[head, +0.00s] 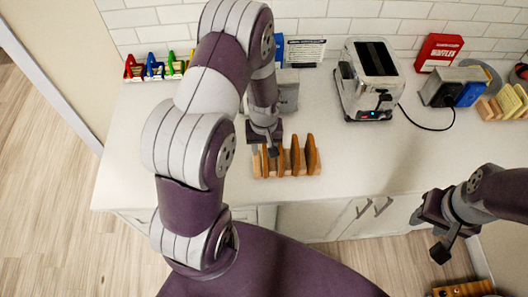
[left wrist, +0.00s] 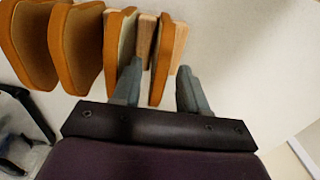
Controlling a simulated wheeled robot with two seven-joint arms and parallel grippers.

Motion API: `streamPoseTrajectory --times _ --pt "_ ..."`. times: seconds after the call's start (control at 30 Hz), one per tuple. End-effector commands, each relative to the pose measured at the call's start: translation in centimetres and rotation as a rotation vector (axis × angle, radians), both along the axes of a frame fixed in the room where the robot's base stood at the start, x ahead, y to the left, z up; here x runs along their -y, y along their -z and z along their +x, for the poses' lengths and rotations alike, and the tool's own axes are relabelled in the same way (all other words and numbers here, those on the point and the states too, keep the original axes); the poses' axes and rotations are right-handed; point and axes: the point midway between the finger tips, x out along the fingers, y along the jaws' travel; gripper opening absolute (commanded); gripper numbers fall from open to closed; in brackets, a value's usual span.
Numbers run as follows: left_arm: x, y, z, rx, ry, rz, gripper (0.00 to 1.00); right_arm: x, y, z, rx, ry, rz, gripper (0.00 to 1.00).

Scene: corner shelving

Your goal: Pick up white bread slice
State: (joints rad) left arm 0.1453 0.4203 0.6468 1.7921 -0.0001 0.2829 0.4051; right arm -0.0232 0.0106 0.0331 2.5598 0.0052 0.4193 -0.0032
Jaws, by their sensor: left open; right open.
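Several bread slices with brown crusts (head: 296,155) stand upright in a wooden rack (head: 258,166) near the counter's front edge. My left gripper (head: 268,146) is over the rack's left end in the head view. In the left wrist view it is open, with the end slice (left wrist: 162,62) between its fingers (left wrist: 159,88); I cannot tell whether they touch it. More slices (left wrist: 75,48) stand to the left. Paler slices (head: 511,101) stand in another rack at the far right. I cannot tell which slice is the white one. My right gripper (head: 440,232) is open and empty, in front of the counter.
A toaster (head: 372,80) with a black cord stands behind and right of the near rack. A red box (head: 438,52) and a blue item (head: 470,94) are further right. Colored letters (head: 155,67) stand at the back left. The counter right of the near rack is clear.

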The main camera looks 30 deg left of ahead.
Motion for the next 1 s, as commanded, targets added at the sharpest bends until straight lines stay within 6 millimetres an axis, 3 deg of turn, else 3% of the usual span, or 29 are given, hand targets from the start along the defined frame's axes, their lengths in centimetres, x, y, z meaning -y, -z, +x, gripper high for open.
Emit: streamPoseTrajectory --times 0.23,0.37,0.73,1.0 --pt "0.0 0.3 0.0 0.001 0.000 0.001 0.40 0.0 0.0 0.0 -0.001 0.000 0.000 0.43" --pt "0.0 0.3 0.0 0.001 0.000 0.001 0.00 0.0 0.0 0.0 -0.001 0.000 0.000 0.43" --pt "0.0 -0.4 0.1 0.004 0.000 0.000 0.00 0.0 0.4 0.0 -0.001 0.000 0.000 0.43" --pt "0.0 -6.8 0.1 0.007 0.000 0.001 0.00 0.0 2.1 0.0 -0.001 0.000 0.000 0.43"
